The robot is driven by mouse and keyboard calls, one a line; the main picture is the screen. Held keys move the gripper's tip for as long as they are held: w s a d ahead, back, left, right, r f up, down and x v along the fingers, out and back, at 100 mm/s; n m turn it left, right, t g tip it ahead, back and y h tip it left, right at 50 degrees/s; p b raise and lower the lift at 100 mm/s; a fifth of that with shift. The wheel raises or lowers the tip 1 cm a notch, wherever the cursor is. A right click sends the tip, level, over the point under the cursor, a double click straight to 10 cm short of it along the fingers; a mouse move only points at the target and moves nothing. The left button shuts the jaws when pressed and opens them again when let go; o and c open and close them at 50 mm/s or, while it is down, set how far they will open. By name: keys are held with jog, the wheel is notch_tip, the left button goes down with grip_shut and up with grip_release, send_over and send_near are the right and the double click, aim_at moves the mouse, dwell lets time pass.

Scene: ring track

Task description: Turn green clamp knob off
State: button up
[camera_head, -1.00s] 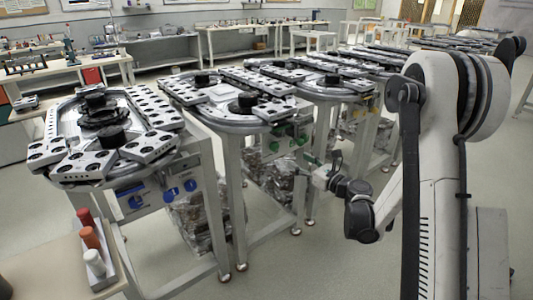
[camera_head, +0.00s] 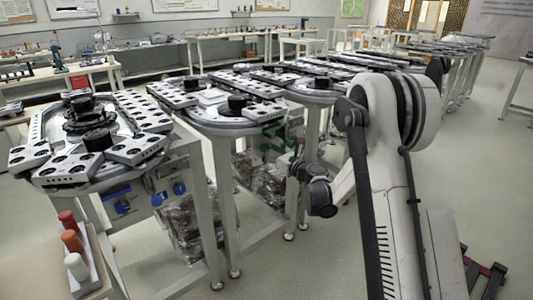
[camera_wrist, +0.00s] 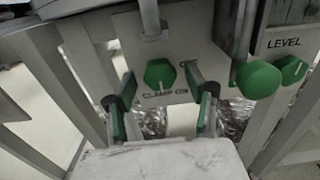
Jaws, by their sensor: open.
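My gripper (camera_wrist: 160,90) is open below and in front of the knob. One green-padded finger is on each side of it in the picture, and I see no contact. In the head view my gripper (camera_head: 297,168) is small, beside the table with the green controls (camera_head: 272,148), and its fingers cannot be made out there.
Right of the clamp knob are a larger green knob (camera_wrist: 258,79) and a green knob (camera_wrist: 292,69) under the label "LEVEL". Table legs (camera_wrist: 75,85) frame the panel. A table with blue knobs (camera_head: 179,188) stands to the left.

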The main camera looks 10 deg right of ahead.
jog(key=shift+w+a, duration=0.25)
jog(key=shift+w, duration=0.25)
jog(key=c, duration=1.2)
jog(key=shift+o, duration=0.2)
